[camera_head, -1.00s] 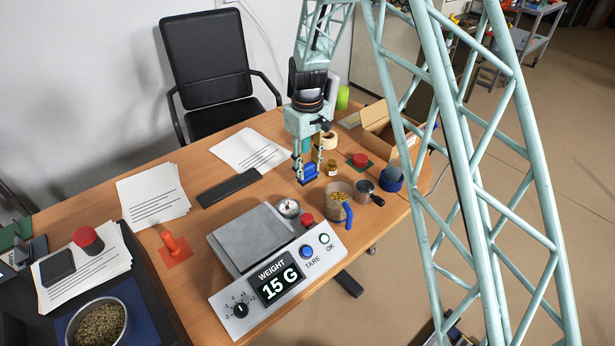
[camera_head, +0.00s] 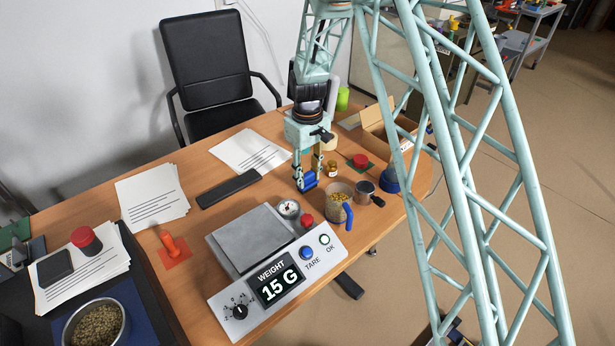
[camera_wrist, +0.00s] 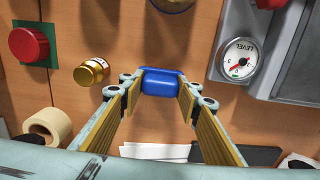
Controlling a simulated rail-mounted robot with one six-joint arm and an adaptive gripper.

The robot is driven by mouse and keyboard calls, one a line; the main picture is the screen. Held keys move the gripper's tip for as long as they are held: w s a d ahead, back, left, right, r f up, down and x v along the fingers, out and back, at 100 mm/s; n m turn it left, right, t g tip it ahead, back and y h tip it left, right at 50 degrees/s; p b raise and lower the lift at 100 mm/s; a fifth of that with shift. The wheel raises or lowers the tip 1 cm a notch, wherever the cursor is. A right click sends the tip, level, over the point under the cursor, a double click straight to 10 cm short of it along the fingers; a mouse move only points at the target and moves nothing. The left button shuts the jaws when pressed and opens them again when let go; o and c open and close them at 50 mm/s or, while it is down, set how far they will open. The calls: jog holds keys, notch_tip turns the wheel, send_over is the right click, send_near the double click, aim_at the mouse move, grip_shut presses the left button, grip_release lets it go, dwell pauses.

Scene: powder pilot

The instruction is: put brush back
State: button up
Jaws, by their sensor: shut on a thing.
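My gripper (camera_head: 306,185) is shut on a small blue piece, which shows between the fingertips in the wrist view (camera_wrist: 160,83). It may be the brush's handle; no bristles show, so I cannot confirm that. The gripper hangs above the wooden desk, just behind the pot of yellow grains (camera_head: 329,212) in the head view. An upright orange item (camera_head: 168,240) stands on an orange-red mat (camera_head: 176,254) left of the scale. I cannot tell its kind.
The scale (camera_head: 258,232) reads 15 G, with a round gauge (camera_wrist: 240,60) beside it. An amber jar (camera_wrist: 92,72), tape roll (camera_wrist: 47,126) and red-capped item (camera_wrist: 28,43) are near my gripper.

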aim_at(308, 174)
jog(key=shift+f, duration=0.1)
jog(key=o, duration=0.9)
jog(key=shift+r+p, duration=1.2)
jog(key=shift+r, duration=4.95)
